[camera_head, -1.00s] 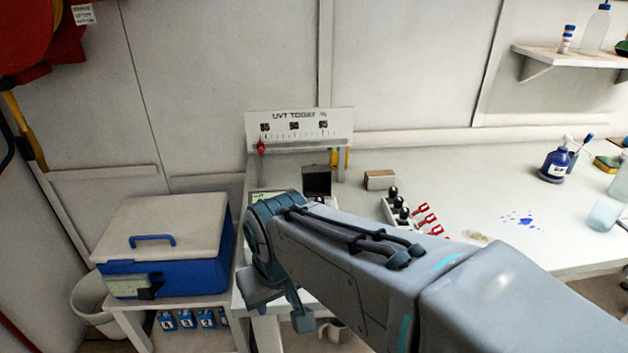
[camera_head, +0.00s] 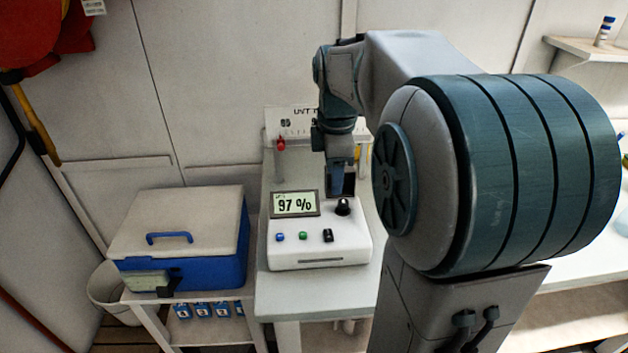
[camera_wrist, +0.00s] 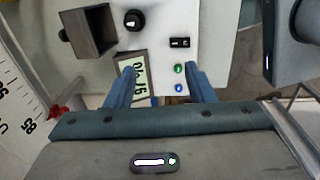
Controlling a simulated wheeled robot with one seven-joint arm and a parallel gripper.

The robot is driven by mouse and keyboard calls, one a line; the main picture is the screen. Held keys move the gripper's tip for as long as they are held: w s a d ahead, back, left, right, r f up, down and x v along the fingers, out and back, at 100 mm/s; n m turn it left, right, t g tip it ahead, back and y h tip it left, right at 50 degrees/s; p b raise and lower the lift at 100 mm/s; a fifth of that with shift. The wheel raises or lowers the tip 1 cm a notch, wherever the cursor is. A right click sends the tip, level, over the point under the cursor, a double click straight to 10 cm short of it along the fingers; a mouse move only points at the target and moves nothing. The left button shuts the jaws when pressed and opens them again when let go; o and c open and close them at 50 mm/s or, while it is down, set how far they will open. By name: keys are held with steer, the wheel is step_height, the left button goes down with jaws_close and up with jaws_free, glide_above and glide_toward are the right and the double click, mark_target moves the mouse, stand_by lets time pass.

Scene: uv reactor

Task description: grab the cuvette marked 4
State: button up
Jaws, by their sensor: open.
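My gripper (camera_head: 338,185) points down over the white meter (camera_head: 318,245), whose display reads 97 %. In the wrist view, my gripper (camera_wrist: 160,70) is open, its two blue fingers apart with nothing held between them. The meter (camera_wrist: 165,45) lies beneath, with its display partly behind the left finger. A dark open box-shaped part (camera_wrist: 90,30) is beside the meter's knob. I cannot make out a cuvette marked 4 in either view.
A blue cooler with a pale lid (camera_head: 180,235) stands on a low stand left of the bench. A scale board (camera_head: 290,125) with a red slider (camera_head: 280,144) is behind the meter. My arm hides most of the bench to the right.

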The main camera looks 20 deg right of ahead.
steer(key=w+d+r+n, duration=0.2)
steer(key=w+d+n, duration=0.2)
steer(key=n+p, duration=0.1)
steer(key=n, duration=0.1)
glide_above(343, 202)
steer(key=shift+g, duration=0.4)
steer(key=f, duration=0.8)
steer(key=shift+d, duration=0.3)
steer(key=shift+a+f+p, duration=0.15)
steer(key=shift+f+p, duration=0.05)
steer(key=shift+f, duration=1.25)
steer(key=shift+a+f+p, duration=0.15)
steer(key=shift+f+p, duration=0.05)
steer(key=shift+f, duration=1.2)
steer(key=c, duration=1.1)
